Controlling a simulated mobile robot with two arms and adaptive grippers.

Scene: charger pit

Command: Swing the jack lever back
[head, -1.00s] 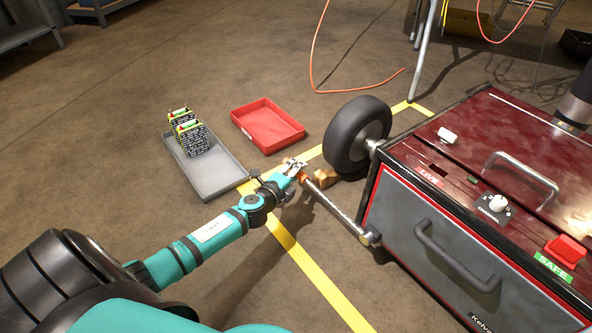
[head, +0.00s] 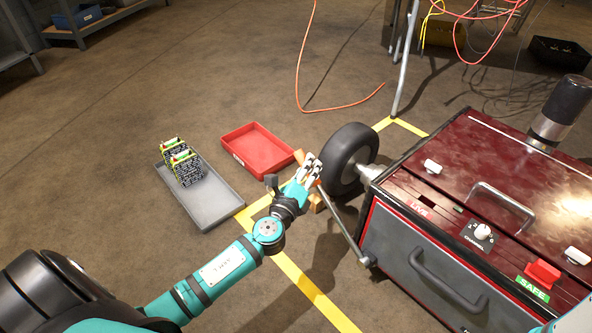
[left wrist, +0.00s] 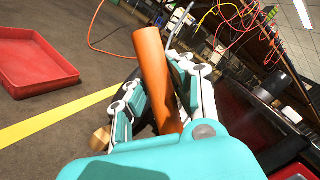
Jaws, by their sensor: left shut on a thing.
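The jack lever is a metal rod (head: 342,226) with an orange grip, pivoted low at the near left corner of the dark red charger cart (head: 480,185). My left gripper (head: 312,170) is shut on the lever's orange grip. In the left wrist view the orange grip (left wrist: 154,75) stands between the fingers and sticks out beyond them. The lever leans up and away from its pivot, close to the black wheel (head: 349,158). My right gripper is not in view.
A red tray (head: 256,150) and a grey tray (head: 215,205) with battery-like packs lie on the floor at left. A wooden block (left wrist: 101,138) sits near the wheel. Yellow floor tape (head: 310,290) runs past the cart. Orange cable hangs behind.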

